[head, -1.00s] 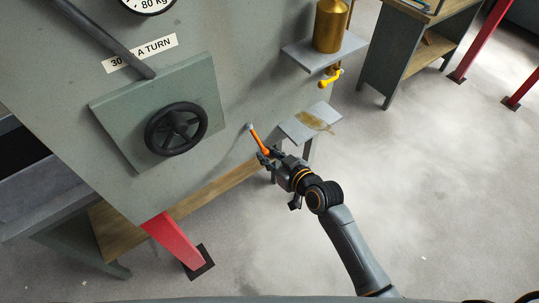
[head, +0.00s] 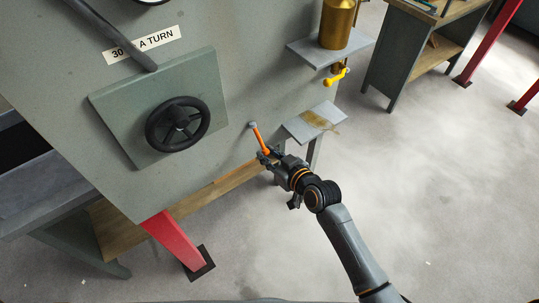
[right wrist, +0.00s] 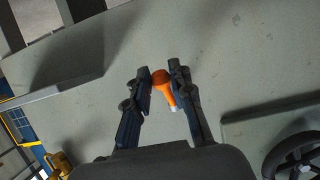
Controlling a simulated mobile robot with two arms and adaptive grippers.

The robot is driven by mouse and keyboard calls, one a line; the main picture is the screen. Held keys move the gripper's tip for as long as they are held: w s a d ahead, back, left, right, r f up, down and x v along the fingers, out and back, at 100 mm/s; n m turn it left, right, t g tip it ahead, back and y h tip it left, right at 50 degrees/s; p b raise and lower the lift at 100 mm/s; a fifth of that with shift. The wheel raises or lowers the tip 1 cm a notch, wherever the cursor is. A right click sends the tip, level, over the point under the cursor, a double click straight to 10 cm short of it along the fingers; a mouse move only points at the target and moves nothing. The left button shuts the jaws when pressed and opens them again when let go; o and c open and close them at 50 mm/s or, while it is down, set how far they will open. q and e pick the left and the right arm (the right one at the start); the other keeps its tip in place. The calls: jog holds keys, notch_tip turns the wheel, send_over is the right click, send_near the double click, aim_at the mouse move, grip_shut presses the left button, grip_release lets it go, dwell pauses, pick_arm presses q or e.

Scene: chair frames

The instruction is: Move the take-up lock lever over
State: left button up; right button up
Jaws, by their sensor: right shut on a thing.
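The orange take-up lock lever (head: 260,138) sticks out from a small round pivot on the grey-green panel, slanting down to the right in the head view. My right gripper (head: 267,157) is shut on the lever's lower end. In the right wrist view the lever's orange end (right wrist: 162,80) sits between the two dark fingers (right wrist: 160,82) of that gripper. The fingers hide part of the lever. My left gripper is in neither view.
A black handwheel (head: 178,124) on a raised plate is left of the lever. To the right are a shelf with a brass canister (head: 337,24), a yellow tap (head: 337,77) and a stained lower shelf (head: 300,126). Open floor lies right of my arm.

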jog(key=shift+w+a+f+b, duration=0.55)
jog(key=shift+w+f+b, duration=0.2)
jog(key=shift+w+b, duration=0.05)
jog(key=o, duration=0.9)
jog(key=shift+o, duration=0.2)
